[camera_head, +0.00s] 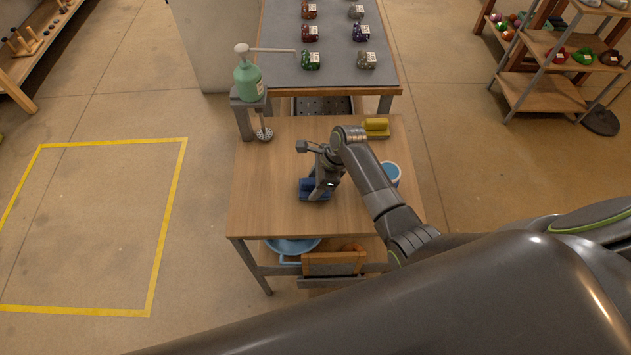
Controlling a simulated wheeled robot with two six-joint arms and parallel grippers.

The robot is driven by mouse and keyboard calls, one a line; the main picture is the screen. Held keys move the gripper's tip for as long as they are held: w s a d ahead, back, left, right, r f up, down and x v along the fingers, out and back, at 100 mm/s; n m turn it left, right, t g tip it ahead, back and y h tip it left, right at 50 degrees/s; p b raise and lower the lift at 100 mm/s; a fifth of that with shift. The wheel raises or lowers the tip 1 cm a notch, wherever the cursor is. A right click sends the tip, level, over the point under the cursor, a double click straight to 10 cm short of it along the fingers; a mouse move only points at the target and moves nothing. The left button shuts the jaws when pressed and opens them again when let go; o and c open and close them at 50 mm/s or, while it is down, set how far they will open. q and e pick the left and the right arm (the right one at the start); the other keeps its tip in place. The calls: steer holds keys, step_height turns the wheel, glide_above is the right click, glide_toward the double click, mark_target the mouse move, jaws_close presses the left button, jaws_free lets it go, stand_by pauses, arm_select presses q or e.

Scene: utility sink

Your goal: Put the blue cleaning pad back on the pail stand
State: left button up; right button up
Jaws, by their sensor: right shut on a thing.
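The blue cleaning pad (305,189) is at the middle of the wooden table, low at or just above its top; I cannot tell if it touches. My right gripper (317,187) reaches down over it from the right and is shut on it, hiding part of it. A small white-rimmed pail with blue inside (391,171) stands at the table's right side, partly behind my right arm. I cannot make out a separate pail stand. My left gripper is not in view.
A yellow block (376,125) sits on a base at the table's back right. A green pump bottle (249,80) and a metal scrubber (264,132) are at the back left corner. The wooden table top (264,200) is clear at left. A blue basin (291,245) is below.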

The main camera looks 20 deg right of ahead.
steer(key=shift+f, duration=0.25)
steer(key=o, duration=1.1)
steer(key=v, duration=1.2)
